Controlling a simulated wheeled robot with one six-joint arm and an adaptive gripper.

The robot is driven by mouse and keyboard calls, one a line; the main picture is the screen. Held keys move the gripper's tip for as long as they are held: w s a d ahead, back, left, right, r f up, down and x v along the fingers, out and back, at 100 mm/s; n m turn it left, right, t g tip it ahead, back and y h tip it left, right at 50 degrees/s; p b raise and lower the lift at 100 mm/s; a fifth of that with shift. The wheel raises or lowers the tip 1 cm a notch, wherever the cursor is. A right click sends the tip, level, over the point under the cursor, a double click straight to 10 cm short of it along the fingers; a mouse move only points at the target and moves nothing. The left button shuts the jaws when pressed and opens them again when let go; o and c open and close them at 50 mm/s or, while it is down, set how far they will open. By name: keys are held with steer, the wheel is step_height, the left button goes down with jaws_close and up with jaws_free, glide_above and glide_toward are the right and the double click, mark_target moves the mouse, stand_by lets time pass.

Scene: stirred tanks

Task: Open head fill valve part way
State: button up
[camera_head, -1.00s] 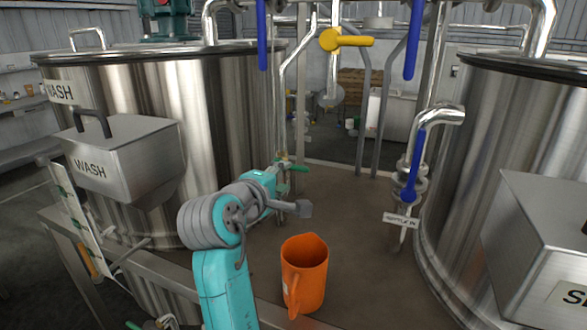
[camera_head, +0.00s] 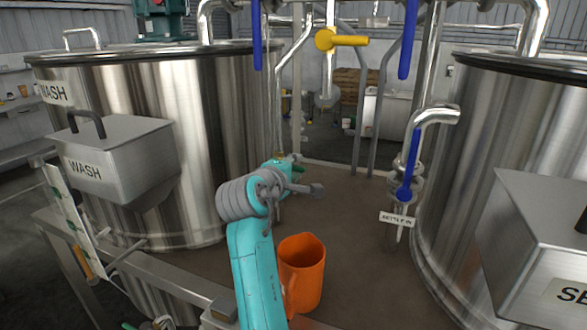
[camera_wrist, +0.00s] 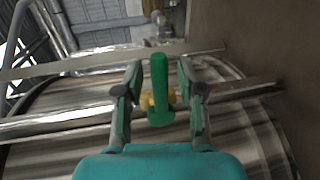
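A small valve with a green handle (camera_wrist: 159,88) and a brass body (camera_wrist: 147,102) is in the middle of the wrist view. My gripper (camera_wrist: 160,68) is open, with one finger on each side of the green handle and gaps visible. In the head view my gripper (camera_head: 291,162) is beside the left tank, and the green handle (camera_head: 299,170) shows only as a small bit there. A yellow-handled valve (camera_head: 340,40) is on the upper pipework. No label reading head fill is legible, so I cannot tell which valve it names.
An orange jug (camera_head: 302,272) stands on the brown deck right of my arm. The WASH tank (camera_head: 215,110) is left and another tank (camera_head: 470,150) right. A blue-handled valve (camera_head: 410,165) has a SETTLE IN tag (camera_head: 397,219). Blue levers (camera_head: 257,35) hang above.

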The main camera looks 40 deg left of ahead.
jaws_close()
steer(key=shift+r, duration=0.1)
steer(key=r+n+h, duration=0.1)
steer(key=n, duration=0.1)
steer(key=shift+a+r+n, duration=0.15)
steer(key=shift+n, duration=0.25)
steer(key=shift+s+a+r+n+h, duration=0.15)
steer(key=shift+r+n, duration=0.15)
steer(key=shift+n, duration=0.25)
steer(key=shift+w+a+r+n+h, duration=0.15)
steer(key=shift+r+n, duration=0.1)
steer(key=shift+n, duration=0.3)
steer(key=shift+s, duration=0.1)
steer(key=shift+o, duration=1.1)
jaws_free()
